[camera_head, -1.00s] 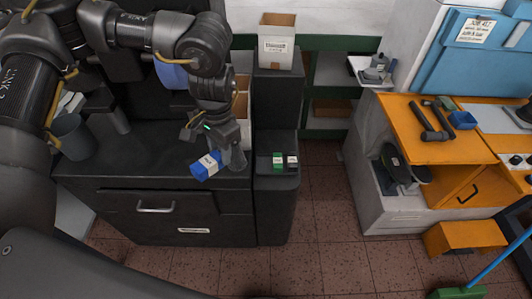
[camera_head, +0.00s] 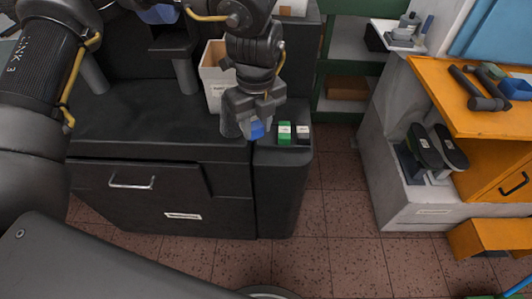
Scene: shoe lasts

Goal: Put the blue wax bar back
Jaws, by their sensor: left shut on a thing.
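The blue wax bar (camera_head: 257,130) is mostly hidden by my left gripper (camera_head: 251,122), which is shut on it. The gripper points down at the left part of the small dark side ledge, next to the main black cabinet top. A green bar (camera_head: 285,133) and a dark bar with a white label (camera_head: 303,134) lie side by side on this ledge (camera_head: 290,153), just right of the gripper. I cannot tell whether the blue bar touches the ledge. My right gripper is not in view.
An open cardboard box (camera_head: 213,85) stands behind and left of the gripper. The black cabinet top (camera_head: 150,130) is clear in front. An orange bench (camera_head: 440,90) with hammers (camera_head: 480,92) and a rack with dark shoe soles (camera_head: 437,147) stand to the right, across open floor.

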